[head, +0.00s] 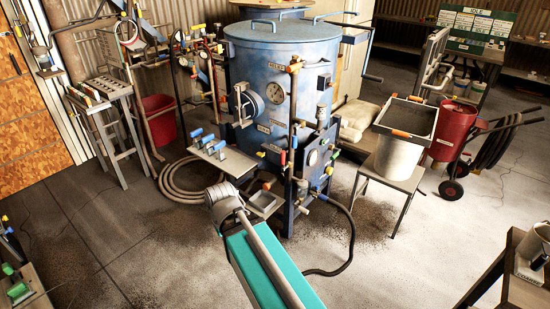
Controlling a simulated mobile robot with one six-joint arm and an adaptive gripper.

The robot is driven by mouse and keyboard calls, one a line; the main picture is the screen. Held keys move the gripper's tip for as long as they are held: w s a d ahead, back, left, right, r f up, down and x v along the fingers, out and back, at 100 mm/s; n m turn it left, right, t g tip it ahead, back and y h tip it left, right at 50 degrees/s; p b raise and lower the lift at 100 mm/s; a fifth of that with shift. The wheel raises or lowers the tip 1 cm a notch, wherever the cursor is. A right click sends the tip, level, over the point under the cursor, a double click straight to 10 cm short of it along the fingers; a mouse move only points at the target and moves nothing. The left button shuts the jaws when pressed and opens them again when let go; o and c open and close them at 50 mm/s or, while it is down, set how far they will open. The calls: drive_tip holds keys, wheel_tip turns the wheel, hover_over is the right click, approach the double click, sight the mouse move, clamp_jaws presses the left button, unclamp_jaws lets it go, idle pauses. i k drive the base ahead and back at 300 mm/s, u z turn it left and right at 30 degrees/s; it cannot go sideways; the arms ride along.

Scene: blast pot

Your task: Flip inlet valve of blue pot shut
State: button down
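The blue pot (290,102) stands upright in the middle of the head view, a tall drum with a lid, a round gauge and small labels. A vertical pipe (293,110) runs down its front. An orange-handled fitting (294,66) sits near the pipe's top, beside a label (269,64) that may read inlet. A red handle (283,158) and yellow and green handles sit lower down. I cannot tell for sure which is the inlet valve, or its position. My teal arm reaches up from the bottom edge toward the pot's front. I cannot make out my gripper.
A shelf with blue handles (217,150) juts out at the pot's left. A coiled hose (185,178) and a black hose (350,240) lie on the floor. A stool with a bucket (399,155) stands right.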

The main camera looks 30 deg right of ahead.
sight(283, 153)
drive_tip(key=i, duration=1)
